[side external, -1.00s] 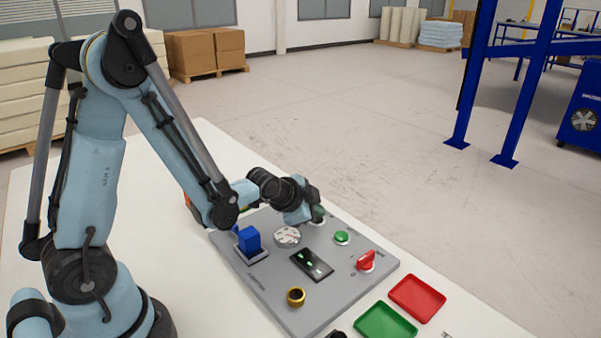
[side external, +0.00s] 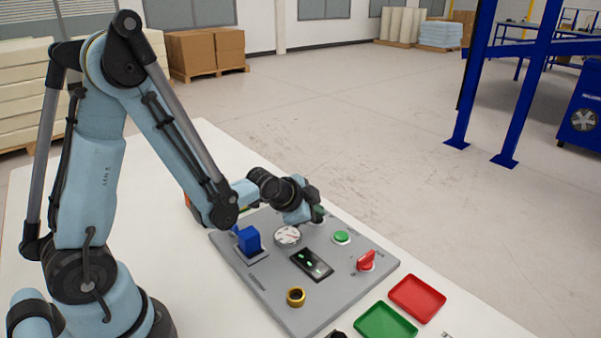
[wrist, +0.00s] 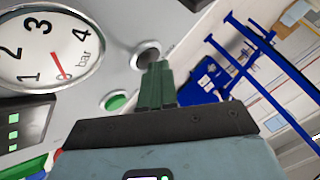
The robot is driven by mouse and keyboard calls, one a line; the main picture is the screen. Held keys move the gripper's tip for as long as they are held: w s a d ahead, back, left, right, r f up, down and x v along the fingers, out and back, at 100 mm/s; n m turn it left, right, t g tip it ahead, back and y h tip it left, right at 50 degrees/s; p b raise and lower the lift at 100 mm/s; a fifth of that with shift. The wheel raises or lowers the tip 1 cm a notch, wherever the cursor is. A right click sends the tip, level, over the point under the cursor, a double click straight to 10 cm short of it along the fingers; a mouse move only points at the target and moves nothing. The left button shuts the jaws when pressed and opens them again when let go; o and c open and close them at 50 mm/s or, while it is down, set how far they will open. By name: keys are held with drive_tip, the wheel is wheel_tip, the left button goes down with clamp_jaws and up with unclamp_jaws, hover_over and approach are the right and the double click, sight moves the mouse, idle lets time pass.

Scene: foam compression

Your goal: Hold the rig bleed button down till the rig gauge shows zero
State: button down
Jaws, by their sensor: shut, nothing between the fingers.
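The rig gauge (wrist: 42,48) is a white round dial marked 1 to 4 bar in the wrist view. Its red needle points to the low end of the scale, beyond the 1; the figure there is not readable. It also shows on the panel in the side view (side external: 287,235). My gripper (wrist: 156,68) is shut and empty, its dark green fingers together. The fingertips overlap the edge of a dark round button (wrist: 147,53) in a pale ring; I cannot tell how far it is pressed. In the side view my gripper (side external: 318,214) is down at the panel's far edge, hiding that button.
The grey panel (side external: 262,284) also carries a green button (side external: 341,237), a red knob (side external: 366,261), a dark display (side external: 311,264), a blue block (side external: 248,240) and a brass ring (side external: 296,297). Red (side external: 417,298) and green (side external: 385,322) trays lie to the right.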

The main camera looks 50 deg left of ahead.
drive_tip(key=shift+r, duration=0.85)
drive_tip(key=shift+r, duration=0.1)
drive_tip(key=shift+r, duration=2.4)
drive_tip(key=s+d+r+n+g, duration=0.1)
drive_tip(key=s+d+r+n, duration=0.1)
drive_tip(key=s+n, duration=0.2)
drive_tip(key=s+d+r+n+g+h, duration=0.1)
drive_tip(key=s+r+n, duration=0.1)
drive_tip(key=s, duration=0.8)
drive_tip(key=shift+s+d+r+n, duration=0.15)
drive_tip(key=shift+s+d+n, duration=0.2)
drive_tip(key=shift+n, duration=0.55)
